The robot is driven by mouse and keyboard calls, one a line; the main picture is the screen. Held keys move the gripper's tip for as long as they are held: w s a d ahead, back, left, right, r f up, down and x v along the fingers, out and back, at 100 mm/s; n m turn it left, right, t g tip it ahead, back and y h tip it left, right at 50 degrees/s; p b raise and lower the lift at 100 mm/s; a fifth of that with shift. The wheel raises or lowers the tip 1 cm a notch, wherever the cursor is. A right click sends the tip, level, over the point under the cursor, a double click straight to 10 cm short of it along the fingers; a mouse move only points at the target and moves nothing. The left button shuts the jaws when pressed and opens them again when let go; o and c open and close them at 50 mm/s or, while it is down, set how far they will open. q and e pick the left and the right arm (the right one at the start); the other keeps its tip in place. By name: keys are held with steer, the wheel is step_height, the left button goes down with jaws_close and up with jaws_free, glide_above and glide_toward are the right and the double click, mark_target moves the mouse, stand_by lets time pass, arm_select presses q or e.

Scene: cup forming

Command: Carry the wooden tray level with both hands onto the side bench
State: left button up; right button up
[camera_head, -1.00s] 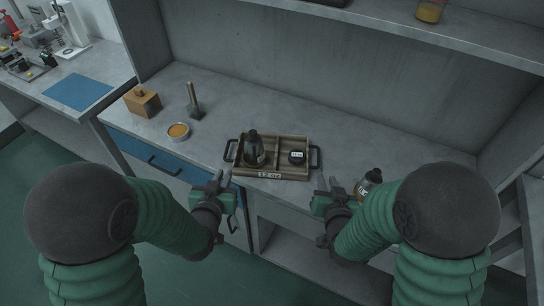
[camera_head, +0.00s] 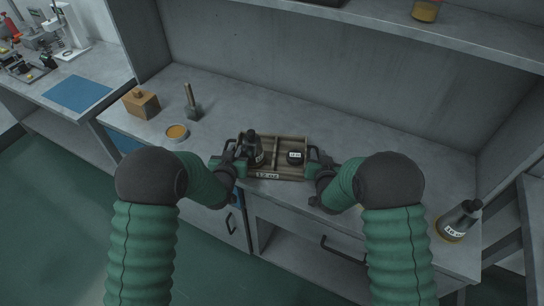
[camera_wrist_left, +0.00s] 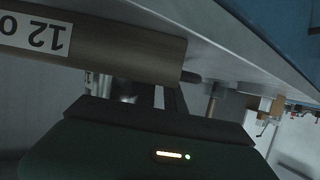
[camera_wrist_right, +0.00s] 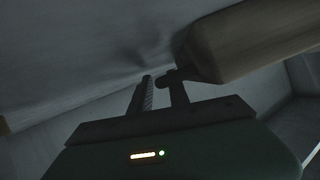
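The wooden tray (camera_head: 276,143) rests on the grey bench, with a divider, a dark handle at each end and a "12 oz" label on its front. A dark flask (camera_head: 252,150) stands in its left compartment and a dark labelled jar (camera_head: 295,156) in its right one. My left gripper (camera_head: 232,154) is at the left handle; its fingers show apart in the left wrist view (camera_wrist_left: 150,98). My right gripper (camera_head: 318,160) is at the right handle; its fingers look apart beside the handle end in the right wrist view (camera_wrist_right: 160,92). The side bench (camera_head: 45,95) stands at the left.
A blue mat (camera_head: 77,93) lies on the side bench, with lab equipment (camera_head: 35,45) behind it. A wooden block (camera_head: 141,103), a metal tamper-like tool (camera_head: 191,103) and an orange-filled dish (camera_head: 177,133) stand left of the tray. An amber flask (camera_head: 458,221) is near the right front edge.

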arm_select(q)
steer(key=shift+d+f, duration=0.1)
jaws_close()
arm_select(e)
steer(key=shift+a, duration=0.1)
jaws_close()
arm_select(q)
steer(key=shift+w, duration=0.1)
stand_by(0.9)
